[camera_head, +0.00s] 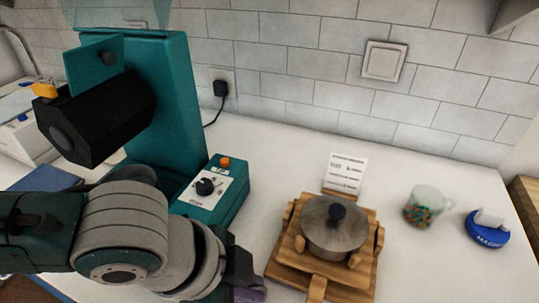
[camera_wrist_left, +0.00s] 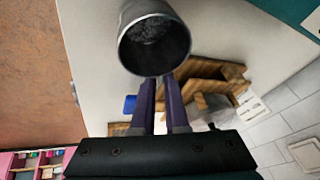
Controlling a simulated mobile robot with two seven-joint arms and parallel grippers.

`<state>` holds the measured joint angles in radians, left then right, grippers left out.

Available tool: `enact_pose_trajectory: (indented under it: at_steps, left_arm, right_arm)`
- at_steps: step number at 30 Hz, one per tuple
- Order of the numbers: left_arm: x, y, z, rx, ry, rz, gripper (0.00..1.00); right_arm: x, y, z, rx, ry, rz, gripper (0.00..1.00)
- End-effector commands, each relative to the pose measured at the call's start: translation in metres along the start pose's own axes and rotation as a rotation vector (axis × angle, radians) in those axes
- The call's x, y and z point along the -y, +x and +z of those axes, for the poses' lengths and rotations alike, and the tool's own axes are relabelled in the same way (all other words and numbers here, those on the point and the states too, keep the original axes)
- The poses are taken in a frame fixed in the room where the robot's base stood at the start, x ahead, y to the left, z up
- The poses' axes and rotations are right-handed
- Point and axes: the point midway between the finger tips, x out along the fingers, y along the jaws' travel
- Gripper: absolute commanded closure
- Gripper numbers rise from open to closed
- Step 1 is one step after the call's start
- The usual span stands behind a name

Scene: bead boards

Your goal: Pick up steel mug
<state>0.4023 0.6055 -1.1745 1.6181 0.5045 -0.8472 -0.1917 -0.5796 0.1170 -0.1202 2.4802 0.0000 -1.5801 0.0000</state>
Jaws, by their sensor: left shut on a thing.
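The steel mug (camera_wrist_left: 128,22) shows at the top of the left wrist view, a grey metal cylinder with its dark open mouth facing the camera. My left gripper (camera_wrist_left: 158,84) has its two purple fingers close together, shut on the mug at its near rim. In the head view my left gripper (camera_head: 252,290) is at the bottom edge, left of the wooden stand, and mostly cut off. The mug cannot be seen in that view. My right gripper is in neither view.
A wooden stand (camera_head: 290,262) holds a lidded pot (camera_head: 334,232), with a printed card (camera_head: 345,174) behind it. A glass mug of colored beads (camera_head: 424,207) and a blue magnet holder (camera_head: 487,230) stand right. A teal machine (camera_head: 176,95) stands left.

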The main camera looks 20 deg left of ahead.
Motion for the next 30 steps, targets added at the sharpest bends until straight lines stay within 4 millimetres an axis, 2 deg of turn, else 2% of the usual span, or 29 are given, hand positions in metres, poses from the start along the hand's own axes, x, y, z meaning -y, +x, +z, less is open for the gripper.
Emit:
enact_pose_trajectory:
  at_steps: [6, 11, 14, 24, 30]
  left_arm:
    - [-0.001, -0.001, 0.0, 0.0, 0.0, 0.002, 1.0]
    - [0.003, -0.013, -0.006, -0.002, -0.001, 0.001, 1.0]
    - [0.007, -0.031, -0.013, -0.003, 0.001, 0.0, 1.0]
    - [0.028, -0.125, -0.053, -0.005, 0.003, -0.004, 1.0]
    - [0.036, -0.163, -0.068, -0.002, 0.002, -0.002, 1.0]
  right_arm:
    - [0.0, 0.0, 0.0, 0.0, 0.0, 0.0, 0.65]
    - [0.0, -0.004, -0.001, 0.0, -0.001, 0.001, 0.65]
    - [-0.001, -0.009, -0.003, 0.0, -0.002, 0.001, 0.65]
    - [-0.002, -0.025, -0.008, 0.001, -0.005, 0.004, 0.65]
    - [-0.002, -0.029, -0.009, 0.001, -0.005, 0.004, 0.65]
